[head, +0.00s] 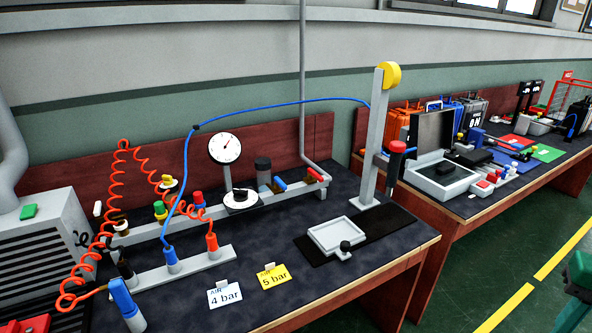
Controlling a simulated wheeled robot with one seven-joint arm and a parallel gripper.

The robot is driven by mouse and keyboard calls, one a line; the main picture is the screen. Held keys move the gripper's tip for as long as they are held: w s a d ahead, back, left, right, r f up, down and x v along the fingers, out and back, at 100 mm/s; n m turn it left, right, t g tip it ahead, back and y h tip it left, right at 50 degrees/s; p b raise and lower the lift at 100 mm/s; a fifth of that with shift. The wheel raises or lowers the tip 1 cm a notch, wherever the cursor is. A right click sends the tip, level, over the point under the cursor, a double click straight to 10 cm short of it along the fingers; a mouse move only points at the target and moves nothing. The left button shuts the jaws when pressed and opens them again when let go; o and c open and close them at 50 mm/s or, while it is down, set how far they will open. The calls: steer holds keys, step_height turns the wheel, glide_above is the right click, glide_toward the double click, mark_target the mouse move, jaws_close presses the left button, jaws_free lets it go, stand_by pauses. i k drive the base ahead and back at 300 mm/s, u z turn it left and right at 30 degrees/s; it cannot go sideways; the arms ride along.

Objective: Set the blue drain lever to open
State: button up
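A small blue lever (280,184) sits on the grey manifold bar (195,218) on the near workbench. It is just right of a dark cylindrical bowl (263,166) and left of a red lever (316,175). The blue lever is small in the head view, and I cannot tell which setting it is in. My gripper is not in view.
A dial gauge (225,147), a coiled orange hose and a blue hose rise above the bench. Yellow (274,276) and white (225,294) cards lie at the front.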

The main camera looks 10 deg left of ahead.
mark_target(279, 184)
steer(key=u, duration=0.45)
steer(key=i, duration=1)
steer(key=u, duration=0.7)
